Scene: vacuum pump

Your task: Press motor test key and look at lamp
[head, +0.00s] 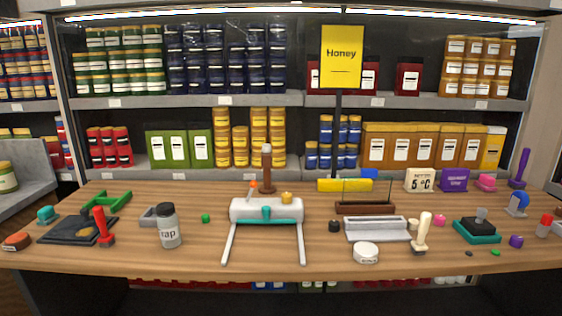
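A white rounded device (254,209) with two thin pale legs stands at the middle of the table. On top of it are a small yellow knob or dome (287,198) and a small orange upright piece (252,187). A teal part (266,214) sits on its front. No motor test key or lamp is clearly marked, and I cannot tell which part is which or whether anything is lit. Neither of my grippers shows in the head view.
The wooden table (330,258) is clear along its front. A jar (169,226) and red-handled stamp (103,228) stand left. A grey tray (378,232), a white round tin (366,252), a cream-handled stamp (421,235) and a teal-based block (477,237) stand right. A honey sign (342,57) rises behind.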

